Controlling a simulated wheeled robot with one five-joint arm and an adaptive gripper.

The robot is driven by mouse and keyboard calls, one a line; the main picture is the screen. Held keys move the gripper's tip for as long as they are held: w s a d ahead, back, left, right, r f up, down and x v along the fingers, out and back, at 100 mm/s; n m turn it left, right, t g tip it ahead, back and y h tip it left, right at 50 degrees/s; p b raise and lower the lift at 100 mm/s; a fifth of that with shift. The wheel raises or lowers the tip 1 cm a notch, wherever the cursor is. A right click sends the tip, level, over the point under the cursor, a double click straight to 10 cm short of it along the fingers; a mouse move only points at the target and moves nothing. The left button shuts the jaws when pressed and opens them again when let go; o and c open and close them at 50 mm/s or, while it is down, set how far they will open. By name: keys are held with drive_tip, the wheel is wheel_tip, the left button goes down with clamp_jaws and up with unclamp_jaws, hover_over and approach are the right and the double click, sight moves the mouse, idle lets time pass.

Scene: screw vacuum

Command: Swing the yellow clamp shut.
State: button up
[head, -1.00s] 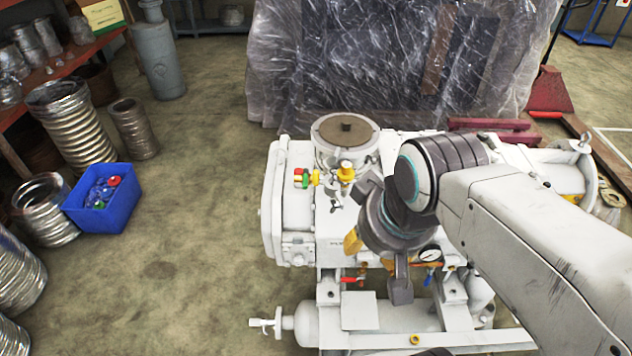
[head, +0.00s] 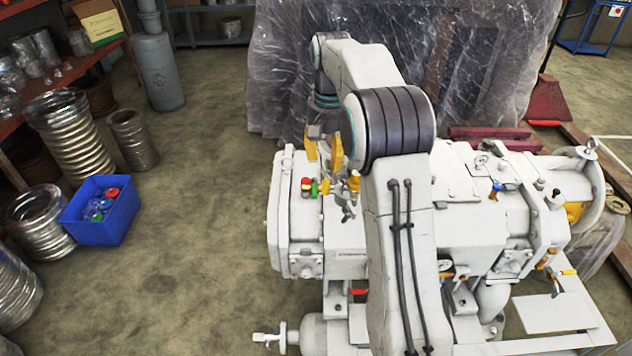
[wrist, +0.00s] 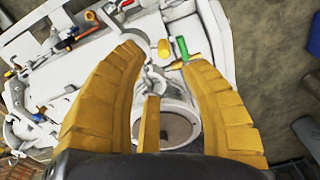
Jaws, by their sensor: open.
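A small yellow fitting, likely the yellow clamp (head: 353,186), sits at the near side of the white machine's round port, partly behind my arm in the head view. In the wrist view a yellow piece (wrist: 163,48) shows just ahead of my fingers, beside a green-handled brass valve (wrist: 182,50). My gripper (wrist: 165,58) is open and empty, its broad yellow fingers spread to either side of the round port (wrist: 192,108). My gripper (head: 324,157) hangs fingers down over the machine in the head view. I cannot tell whether a finger touches the fitting.
The white vacuum machine (head: 467,215) stands on the floor with gauges and valves. A blue crate (head: 100,226) and metal hoses (head: 68,140) are at left. A plastic-wrapped stack (head: 400,60) stands behind.

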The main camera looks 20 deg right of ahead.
sight(326, 180)
drive_tip(key=shift+w+d+f, duration=0.15)
drive_tip(key=shift+w+f, duration=0.4)
drive_tip(key=shift+f, duration=3.75)
drive_tip(key=shift+c, duration=0.3)
clamp_jaws()
